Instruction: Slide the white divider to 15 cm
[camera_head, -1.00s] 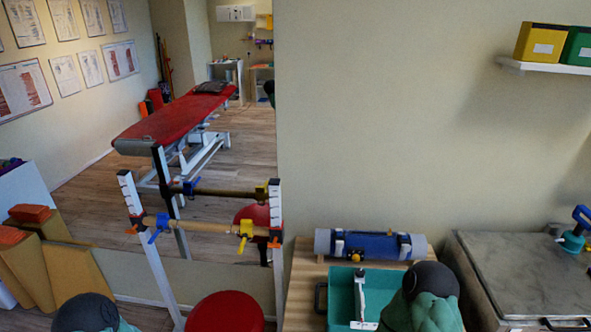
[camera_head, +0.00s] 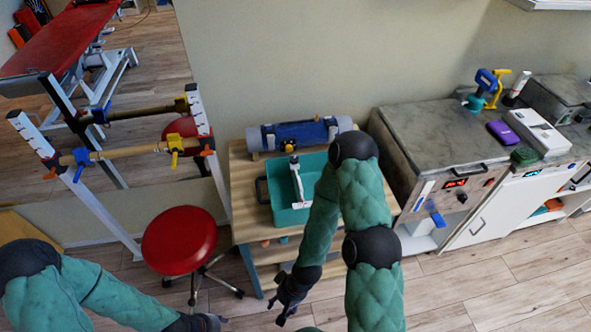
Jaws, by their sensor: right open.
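The white divider (camera_head: 297,181) stands in the teal bin (camera_head: 255,212) on the wooden table, running from the back of the bin toward its front. Its scale, if any, is too small to read. My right forearm hides the right part of the bin. My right gripper (camera_head: 278,309) is open and empty, low in front of the table, below the bin and apart from the divider. My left gripper (camera_head: 208,323) is at the bottom edge, left of the right one. Its fingers are dark and partly cut off, so its opening is unclear.
A blue and grey roll (camera_head: 298,134) lies behind the bin on the table (camera_head: 240,158). A red stool (camera_head: 180,240) stands close on the left. A grey-topped cabinet (camera_head: 420,140) stands on the right. Wooden floor (camera_head: 480,290) is clear at lower right.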

